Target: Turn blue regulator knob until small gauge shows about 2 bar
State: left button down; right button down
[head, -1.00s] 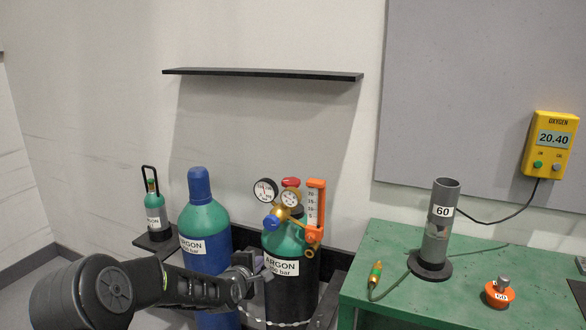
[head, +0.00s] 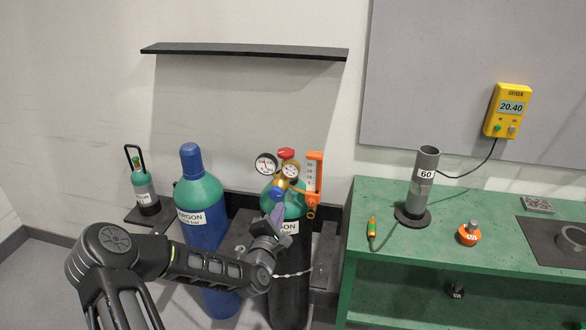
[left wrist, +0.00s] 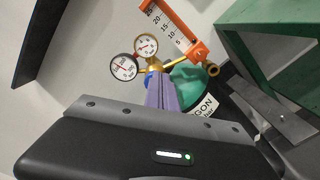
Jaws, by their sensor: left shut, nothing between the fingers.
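The blue regulator knob (head: 277,194) is on the front of the brass regulator, on top of the green-shouldered argon cylinder (head: 290,255). In the left wrist view the knob (left wrist: 149,78) shows only partly, behind the fingertips. The small gauge (head: 291,170) has a pale dial; its reading is too small to tell. A second gauge (head: 265,164) sits to its left. My left gripper (head: 276,214) is shut and empty, its purple fingers pointing up just below the knob. The fingers (left wrist: 162,92) also show in the left wrist view. I cannot tell whether they touch the knob. My right gripper is out of view.
An orange flowmeter (head: 314,178) stands right of the gauges, and a red cap (head: 286,153) is above. A blue argon cylinder (head: 205,235) stands close on the left. A chain crosses the front cylinder. The green bench (head: 370,200) is to the right.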

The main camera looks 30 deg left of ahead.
aim_at(276, 193)
pick_arm(q)
jog(key=shift+s+a, duration=0.1)
jog(key=shift+a, duration=0.05)
jog(key=b+x, duration=0.2)
jog(key=x, duration=0.5)
jog(key=shift+b, duration=0.4)
jog(key=shift+s+a+f+b, duration=0.1)
jog(key=shift+a+f+b, duration=0.1)
jog(key=shift+a+b, duration=0.15)
dwell(0.7)
jog(key=shift+b, duration=0.35)
